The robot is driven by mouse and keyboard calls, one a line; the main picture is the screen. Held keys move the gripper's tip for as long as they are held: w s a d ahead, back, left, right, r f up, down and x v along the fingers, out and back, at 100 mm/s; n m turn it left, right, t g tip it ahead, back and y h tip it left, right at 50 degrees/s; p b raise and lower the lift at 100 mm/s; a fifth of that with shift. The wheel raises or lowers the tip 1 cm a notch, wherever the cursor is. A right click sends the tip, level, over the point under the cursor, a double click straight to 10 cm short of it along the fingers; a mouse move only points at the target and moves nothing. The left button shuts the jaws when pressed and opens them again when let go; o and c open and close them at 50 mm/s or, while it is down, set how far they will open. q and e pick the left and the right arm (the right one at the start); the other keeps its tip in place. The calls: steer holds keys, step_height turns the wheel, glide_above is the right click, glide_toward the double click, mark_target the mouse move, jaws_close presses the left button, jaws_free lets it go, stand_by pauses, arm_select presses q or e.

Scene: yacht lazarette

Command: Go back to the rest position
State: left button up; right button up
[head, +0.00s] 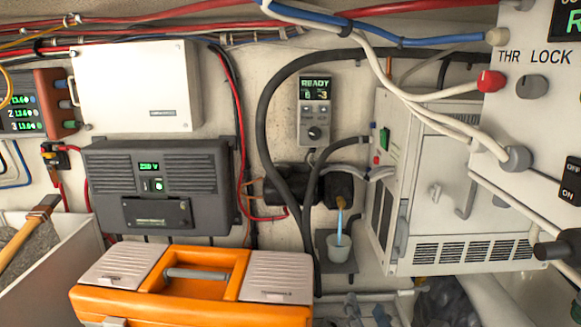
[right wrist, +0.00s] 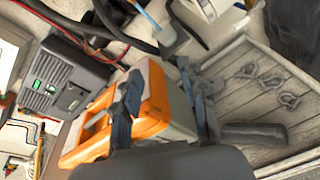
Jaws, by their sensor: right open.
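My right gripper (head: 367,313) shows only by its blue-grey fingertips at the bottom edge of the head view, to the right of the orange toolbox. In the right wrist view the right gripper (right wrist: 165,95) has its two fingers spread apart, with nothing held between them. The orange toolbox (right wrist: 95,125) lies beyond the fingers there, and I cannot tell how far away it is. My left gripper is in neither view.
The orange toolbox (head: 180,303) with a grey handle stands at the bottom left. A small cup (head: 339,246) hangs on the back wall. A white cabinet (head: 455,190) and control panel (head: 520,115) stand at right. Several shackles (right wrist: 270,85) lie on a pale slatted surface (right wrist: 230,105).

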steer(key=s+d+f+m+g, duration=0.4)
steer(key=s+f+m+g, duration=0.2)
steer(key=s+f+m, duration=0.65)
steer(key=s+d+f+m+g, duration=0.4)
steer(key=s+f+m+g, duration=0.45)
steer(key=f+m, duration=0.75)
steer(key=s+f+b, duration=0.3)
steer(key=f+b, duration=0.5)
steer(key=f, duration=2.6)
steer(key=s+d+f+b, duration=0.1)
steer(key=s+f+b, duration=0.2)
steer(key=s+f, duration=0.5)
steer(key=s+d+f+b, duration=0.1)
steer(key=s+f+b, duration=0.2)
steer(key=s+f, duration=0.5)
step_height(320, 180, down, 6)
steer(key=shift+s+d+r, duration=0.2)
steer(key=shift+s+d, duration=0.1)
steer(key=shift+g, duration=0.25)
